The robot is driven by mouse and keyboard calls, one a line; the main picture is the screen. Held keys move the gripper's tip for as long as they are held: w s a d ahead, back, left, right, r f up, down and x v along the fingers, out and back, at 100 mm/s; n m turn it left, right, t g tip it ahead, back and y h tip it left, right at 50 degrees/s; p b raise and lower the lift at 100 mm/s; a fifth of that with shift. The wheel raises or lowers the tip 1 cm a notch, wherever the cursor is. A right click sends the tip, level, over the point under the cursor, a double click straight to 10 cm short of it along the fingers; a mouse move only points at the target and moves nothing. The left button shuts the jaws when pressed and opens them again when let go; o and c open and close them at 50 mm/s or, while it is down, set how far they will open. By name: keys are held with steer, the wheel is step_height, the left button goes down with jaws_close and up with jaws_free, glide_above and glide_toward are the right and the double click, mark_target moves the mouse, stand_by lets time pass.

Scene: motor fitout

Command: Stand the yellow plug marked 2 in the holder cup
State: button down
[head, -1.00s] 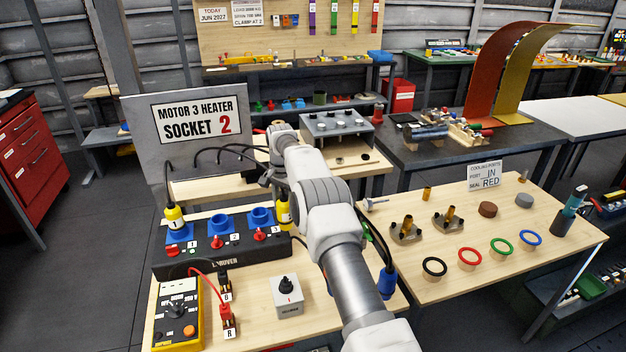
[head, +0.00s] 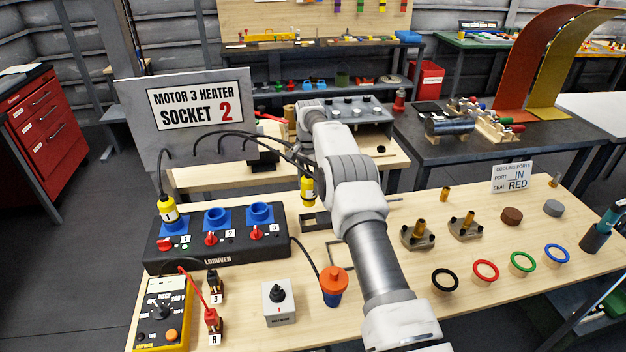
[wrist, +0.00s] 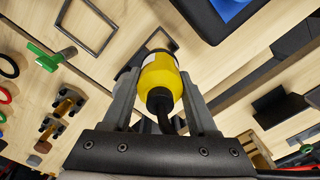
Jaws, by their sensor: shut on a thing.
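My gripper (wrist: 156,88) is shut on a yellow plug (wrist: 160,72) with a black collar and cable. The head view shows this plug (head: 307,190) hanging upright above the wooden table, just right of the black socket panel (head: 220,254). Its number is not readable. A second yellow plug (head: 168,211), marked 1, stands in the panel's left blue socket. Blue sockets 2 (head: 216,219) and 3 (head: 260,214) look empty. A low dark rectangular holder (head: 315,222) lies below the held plug. I cannot make out which thing is the holder cup; my arm hides part of the table.
An orange-topped blue connector (head: 335,287) with a cable, a grey selector box (head: 279,303) and a yellow meter (head: 163,313) stand in front. A thin rectangular frame (wrist: 88,27) lies flat nearby. Brass fittings (head: 418,232) and coloured rings (head: 485,270) are at right.

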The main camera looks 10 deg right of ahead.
mark_target(309, 173)
steer(key=shift+r, duration=0.15)
stand_by(0.3)
steer(key=shift+f+b, duration=1.45)
steer(key=shift+f, duration=1.55)
steer(key=shift+f+b, duration=1.55)
steer(key=shift+f, duration=0.5)
steer(key=shift+c, duration=0.5)
jaws_free()
step_height(309, 173, up, 16)
steer(key=p, duration=0.3)
steer(key=shift+f+p, duration=0.1)
steer(key=shift+p, duration=0.2)
steer(key=shift+s+r+p, duration=0.1)
steer(key=shift+r+p, duration=0.6)
steer(key=shift+r, duration=0.15)
steer(key=shift+r, duration=0.1)
